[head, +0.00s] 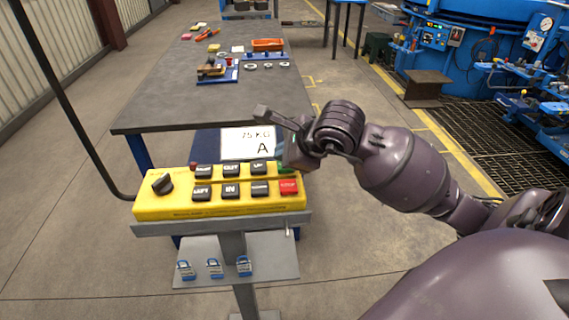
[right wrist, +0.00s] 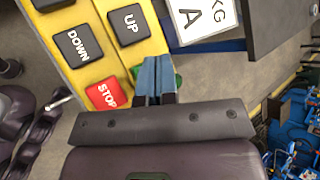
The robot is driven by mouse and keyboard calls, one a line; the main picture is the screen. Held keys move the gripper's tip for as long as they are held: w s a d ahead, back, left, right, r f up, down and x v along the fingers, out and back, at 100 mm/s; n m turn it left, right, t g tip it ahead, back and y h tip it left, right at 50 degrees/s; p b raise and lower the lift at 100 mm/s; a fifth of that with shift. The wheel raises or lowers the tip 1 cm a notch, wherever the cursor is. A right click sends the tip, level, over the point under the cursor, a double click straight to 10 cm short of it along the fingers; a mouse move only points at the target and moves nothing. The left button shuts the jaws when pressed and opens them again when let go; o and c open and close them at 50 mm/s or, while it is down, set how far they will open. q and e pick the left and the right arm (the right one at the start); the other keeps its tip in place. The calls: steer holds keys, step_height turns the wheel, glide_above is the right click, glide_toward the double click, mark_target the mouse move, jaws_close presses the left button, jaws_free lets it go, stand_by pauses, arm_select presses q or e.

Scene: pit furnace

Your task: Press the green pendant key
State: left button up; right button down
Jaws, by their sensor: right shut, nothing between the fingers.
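The yellow pendant (head: 170,208) stands on a grey post, with black keys in two rows, a knob at left and a red STOP key (head: 289,187) at right. The green key (head: 284,169) is at the right end of the upper row, mostly hidden by my right gripper (head: 289,162). In the right wrist view, the shut, empty fingers (right wrist: 154,78) lie across the green key (right wrist: 178,79), whose edges show at both sides. I cannot tell whether the tips touch it. The UP key (right wrist: 128,27) is beside it. My left gripper is not in view.
A grey table (head: 170,106) with small parts and an orange tray (head: 267,45) stands behind the pendant. A "75 KG A" sign (head: 249,141) is just behind the keys. A shelf with several padlocks (head: 214,268) is below. Blue machinery (head: 480,45) is at right.

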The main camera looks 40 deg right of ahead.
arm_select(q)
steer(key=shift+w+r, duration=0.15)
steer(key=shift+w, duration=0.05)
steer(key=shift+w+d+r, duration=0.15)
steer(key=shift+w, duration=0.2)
arm_select(e)
steer(key=shift+f, duration=0.1)
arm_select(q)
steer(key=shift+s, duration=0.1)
arm_select(e)
steer(key=shift+f, duration=0.1)
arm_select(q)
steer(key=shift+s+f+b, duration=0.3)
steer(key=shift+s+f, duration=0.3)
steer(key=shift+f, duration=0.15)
arm_select(e)
steer(key=shift+f, duration=0.25)
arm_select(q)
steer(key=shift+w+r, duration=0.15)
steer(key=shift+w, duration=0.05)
arm_select(e)
steer(key=shift+r+p, duration=0.35)
steer(key=shift+r, duration=0.6)
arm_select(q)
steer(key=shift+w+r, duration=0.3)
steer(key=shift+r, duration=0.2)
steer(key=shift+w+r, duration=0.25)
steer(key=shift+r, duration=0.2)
